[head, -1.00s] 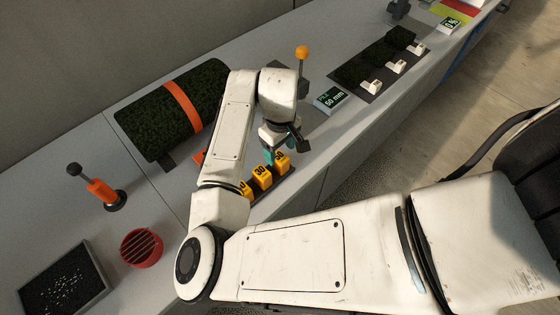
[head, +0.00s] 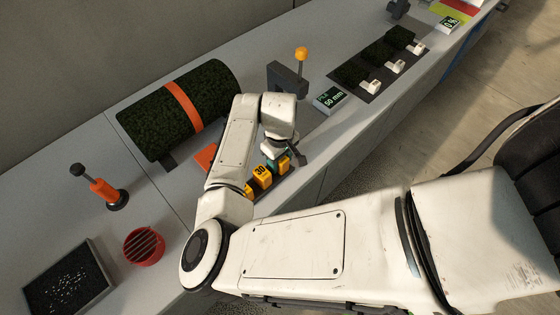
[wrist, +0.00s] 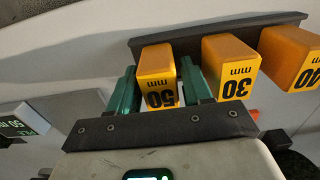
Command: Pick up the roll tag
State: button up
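Yellow block tags stand in a row on a dark rack: the 50 mm tag (wrist: 157,75), the 30 mm tag (wrist: 231,65) and the 40 mm tag (wrist: 293,58). Which one is meant by the roll tag is not marked. My gripper (wrist: 160,86) has its two green fingers on either side of the 50 mm tag, close to its sides. The fingers look open, with contact not clearly visible. In the head view my gripper (head: 275,161) is down at the far end of the row, partly covering the 50 mm tag (head: 284,165); the 30 mm tag (head: 262,174) shows beside it.
A rolled turf (head: 177,108) with an orange band lies behind my arm. A display reading 50 mm (head: 332,98) stands right of the tags. An orange-handled tool (head: 104,190), a red slotted cup (head: 144,246) and a dark tray (head: 104,268) are at left.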

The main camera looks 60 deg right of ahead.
jog(key=c, duration=0.7)
jog(key=shift+r, duration=0.1)
jog(key=shift+r, duration=0.5)
jog(key=s+d+r+b, duration=0.1)
jog(key=s+d+r, duration=0.7)
jog(key=s+r, duration=0.3)
jog(key=shift+s+r+b, duration=0.25)
jog(key=shift+r+b, duration=0.15)
jog(key=shift+r, duration=0.05)
jog(key=o, duration=0.5)
jog(key=c, duration=0.5)
